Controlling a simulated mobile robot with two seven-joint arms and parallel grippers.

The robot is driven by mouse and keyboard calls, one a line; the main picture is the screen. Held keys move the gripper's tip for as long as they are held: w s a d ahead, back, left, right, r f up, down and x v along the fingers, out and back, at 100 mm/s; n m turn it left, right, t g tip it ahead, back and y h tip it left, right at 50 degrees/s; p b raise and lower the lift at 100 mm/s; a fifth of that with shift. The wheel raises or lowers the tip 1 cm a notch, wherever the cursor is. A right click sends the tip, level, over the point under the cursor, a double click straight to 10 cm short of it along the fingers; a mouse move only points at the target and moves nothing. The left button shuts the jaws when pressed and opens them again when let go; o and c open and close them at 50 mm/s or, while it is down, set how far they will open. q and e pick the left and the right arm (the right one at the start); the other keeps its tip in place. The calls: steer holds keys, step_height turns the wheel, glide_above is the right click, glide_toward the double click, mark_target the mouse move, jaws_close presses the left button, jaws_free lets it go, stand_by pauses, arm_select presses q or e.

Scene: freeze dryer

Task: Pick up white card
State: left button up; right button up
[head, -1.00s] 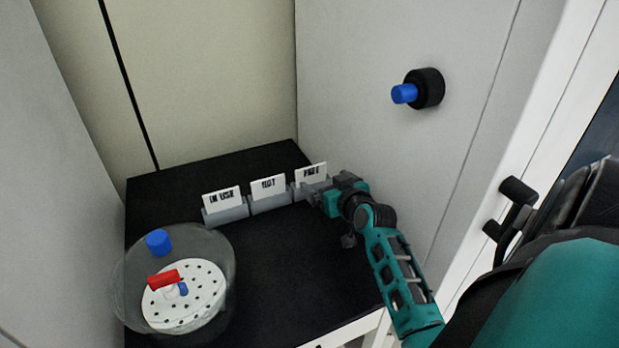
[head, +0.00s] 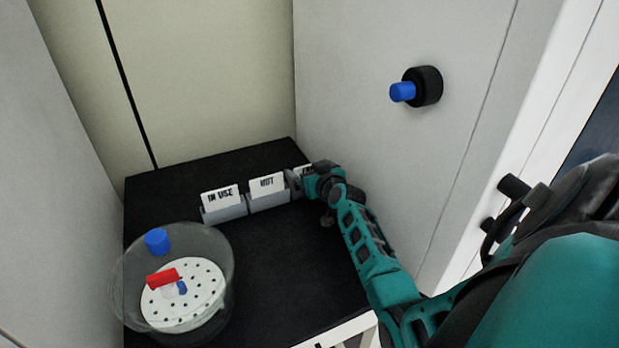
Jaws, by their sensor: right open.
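Three white cards stand upright in grey holders in a row at the back of the black table. The left card (head: 220,198) reads "IN USE". The middle card (head: 267,187) has dark lettering that is hard to read. The right card (head: 300,171) is mostly hidden behind my right gripper (head: 297,182). My right gripper is open at the right end of the row, beside the right holder and card. I cannot tell whether its fingers touch the card. My left gripper is not in view.
A clear round vessel (head: 226,270) with a blue knob and a perforated white disc stands at the table's left front. A blue-tipped black knob (head: 425,87) sticks out of the right wall. The middle of the black table (head: 285,265) is clear.

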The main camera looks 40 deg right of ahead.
steer(key=shift+c, duration=0.3)
steer(key=c, duration=0.6)
step_height(320, 180, up, 20)
steer(key=shift+r, duration=0.1)
stand_by(0.3)
steer(key=o, duration=0.5)
steer(key=c, duration=0.8)
steer(key=shift+o, duration=0.2)
